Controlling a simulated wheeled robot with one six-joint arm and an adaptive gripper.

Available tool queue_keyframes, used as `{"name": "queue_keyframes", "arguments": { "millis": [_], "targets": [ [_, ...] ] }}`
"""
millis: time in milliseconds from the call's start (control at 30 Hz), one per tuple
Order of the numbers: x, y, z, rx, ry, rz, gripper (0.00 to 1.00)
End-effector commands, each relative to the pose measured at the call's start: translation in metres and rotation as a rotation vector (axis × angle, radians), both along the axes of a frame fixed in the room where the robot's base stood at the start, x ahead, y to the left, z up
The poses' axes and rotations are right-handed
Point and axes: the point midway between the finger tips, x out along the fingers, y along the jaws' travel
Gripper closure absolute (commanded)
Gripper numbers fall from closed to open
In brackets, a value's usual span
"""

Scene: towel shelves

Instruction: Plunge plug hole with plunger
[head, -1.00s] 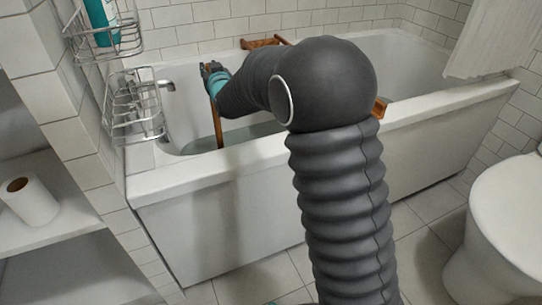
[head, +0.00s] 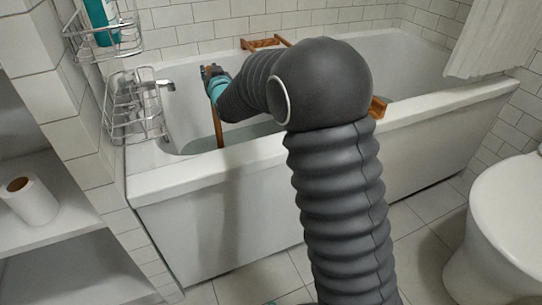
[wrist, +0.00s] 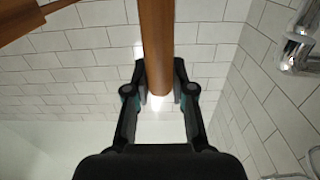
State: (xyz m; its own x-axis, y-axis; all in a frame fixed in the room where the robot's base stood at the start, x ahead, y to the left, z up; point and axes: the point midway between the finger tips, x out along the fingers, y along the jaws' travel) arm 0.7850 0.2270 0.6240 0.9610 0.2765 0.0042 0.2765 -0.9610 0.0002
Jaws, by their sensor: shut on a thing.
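The plunger's wooden handle (head: 217,128) stands nearly upright at the tap end of the white bathtub (head: 230,215). Its lower end is hidden behind the tub's front rim, so the rubber cup does not show. My gripper (head: 212,74) is shut on the upper part of the handle, over the tub. In the wrist view, the handle (wrist: 156,40) sits between the two fingers of my gripper (wrist: 160,74). The tub holds some greyish water (head: 205,143). The plug hole is not visible.
A chrome tap (head: 166,85) and a wire rack (head: 138,112) stand left of the handle. A wooden bath rack (head: 262,43) spans the tub behind my arm. A toilet (head: 505,235) is at right. A toilet roll (head: 32,200) sits on a left shelf.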

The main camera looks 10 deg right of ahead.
Motion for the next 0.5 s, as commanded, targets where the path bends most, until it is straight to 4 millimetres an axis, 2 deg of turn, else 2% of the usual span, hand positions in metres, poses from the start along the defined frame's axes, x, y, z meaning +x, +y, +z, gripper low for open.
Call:
{"name": "queue_keyframes", "arguments": {
  "millis": [33,200,500],
  "targets": [
    [-0.0004,0.0,-0.0075,-0.002,0.009,0.0,1.0],
    [-0.001,-0.0002,-0.0166,-0.004,0.013,0.0,1.0],
    [-0.0013,-0.0001,-0.0116,-0.004,0.015,0.001,1.0]
  ]
}}
